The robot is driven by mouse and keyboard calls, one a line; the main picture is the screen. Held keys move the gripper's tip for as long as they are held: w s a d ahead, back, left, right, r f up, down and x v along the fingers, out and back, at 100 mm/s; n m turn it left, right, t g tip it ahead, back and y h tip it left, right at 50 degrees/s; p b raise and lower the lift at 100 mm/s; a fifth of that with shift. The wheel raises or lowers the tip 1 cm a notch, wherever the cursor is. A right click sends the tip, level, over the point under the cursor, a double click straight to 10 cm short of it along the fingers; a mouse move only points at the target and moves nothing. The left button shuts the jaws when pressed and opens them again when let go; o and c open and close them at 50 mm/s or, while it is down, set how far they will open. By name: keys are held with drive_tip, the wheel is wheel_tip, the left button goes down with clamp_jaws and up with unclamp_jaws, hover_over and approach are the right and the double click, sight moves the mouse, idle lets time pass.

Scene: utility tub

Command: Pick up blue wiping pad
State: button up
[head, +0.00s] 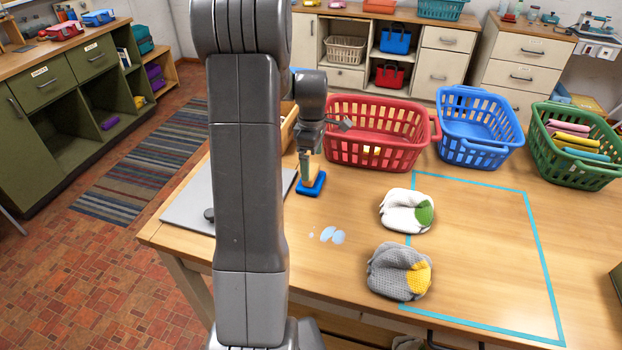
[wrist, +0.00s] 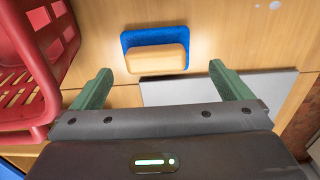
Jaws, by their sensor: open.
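The blue wiping pad (head: 312,184) lies on the wooden table, left of the red basket in the head view. In the wrist view the blue pad (wrist: 128,41) has a tan wooden block-like handle (wrist: 157,58) on top. My gripper (head: 306,163) is above the pad, pointing down. In the wrist view the two green fingers of my gripper (wrist: 158,82) are spread apart, one towards each side of the handle. Nothing is between the fingertips, and the handle lies just beyond them. My arm hides part of the table in the head view.
The red basket (head: 372,152) stands close beside the pad; its rim is near one finger in the wrist view (wrist: 48,95). A grey board (head: 186,205) lies left of the pad. Wet spots (head: 332,235) and two bundled cloths (head: 405,211) (head: 398,271) are nearer the front.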

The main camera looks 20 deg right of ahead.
sight(311, 170)
drive_tip(key=shift+w+f+p, duration=0.2)
drive_tip(key=shift+f+p, duration=0.1)
drive_tip(key=shift+f, duration=1.05)
drive_tip(key=shift+w+f+p, duration=0.2)
drive_tip(key=shift+f+p, duration=0.1)
drive_tip(key=shift+f, duration=1.05)
drive_tip(key=shift+c, duration=0.2)
drive_tip(key=c, duration=1)
